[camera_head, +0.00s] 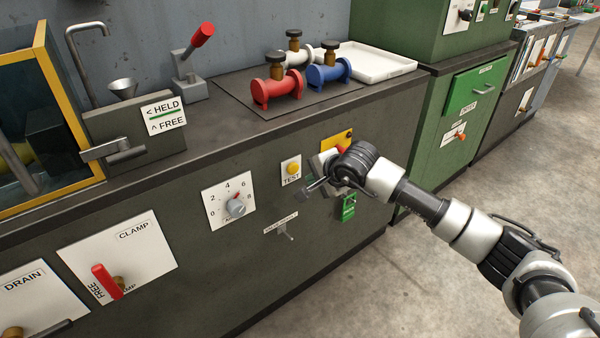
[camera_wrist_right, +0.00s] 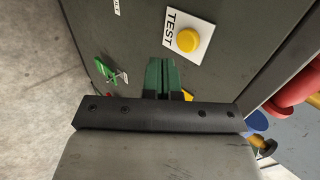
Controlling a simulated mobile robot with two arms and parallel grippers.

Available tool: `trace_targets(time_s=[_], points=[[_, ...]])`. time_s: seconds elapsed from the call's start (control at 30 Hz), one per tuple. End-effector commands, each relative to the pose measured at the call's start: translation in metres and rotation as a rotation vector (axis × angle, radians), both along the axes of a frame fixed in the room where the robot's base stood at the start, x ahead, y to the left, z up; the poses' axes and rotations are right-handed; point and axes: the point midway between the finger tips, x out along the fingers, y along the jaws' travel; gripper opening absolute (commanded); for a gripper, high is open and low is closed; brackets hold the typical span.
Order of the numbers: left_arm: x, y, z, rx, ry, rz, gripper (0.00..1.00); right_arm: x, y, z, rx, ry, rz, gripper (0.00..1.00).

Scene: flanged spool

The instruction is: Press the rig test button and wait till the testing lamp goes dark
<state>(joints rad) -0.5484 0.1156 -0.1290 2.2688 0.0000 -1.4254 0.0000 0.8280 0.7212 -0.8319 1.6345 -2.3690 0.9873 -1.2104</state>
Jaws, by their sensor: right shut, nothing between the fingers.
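The yellow round test button (camera_head: 293,168) sits on a white plate marked TEST on the front of the dark green bench. In the right wrist view the yellow button (camera_wrist_right: 187,40) is just beyond and to the right of my fingertips. My right gripper (camera_head: 307,192) is shut and empty, to the right of and a little below the button in the head view. Its green fingertips (camera_wrist_right: 163,65) appear apart from the button. I cannot pick out a testing lamp for sure. My left gripper is not in view.
Left of the button are a dial plate (camera_head: 218,211) and a clamp panel (camera_head: 150,238) with a red lever. A yellow plate (camera_head: 329,143) and green padlock-like tag (camera_head: 348,208) lie near my right gripper.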

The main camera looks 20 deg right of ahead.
Motion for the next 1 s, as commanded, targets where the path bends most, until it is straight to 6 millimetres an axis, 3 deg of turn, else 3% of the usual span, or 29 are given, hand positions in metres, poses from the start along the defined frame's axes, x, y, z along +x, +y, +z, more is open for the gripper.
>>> trace_targets(time_s=[0.13,0.4,1.0], points=[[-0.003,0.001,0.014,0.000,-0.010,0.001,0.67,0.021,0.009,-0.023,0.001,0.003,-0.001,0.00],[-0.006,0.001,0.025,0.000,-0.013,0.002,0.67,0.051,0.019,-0.019,0.001,0.001,-0.001,0.00],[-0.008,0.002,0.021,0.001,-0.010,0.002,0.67,0.062,0.023,-0.021,0.000,-0.001,0.000,0.00]])
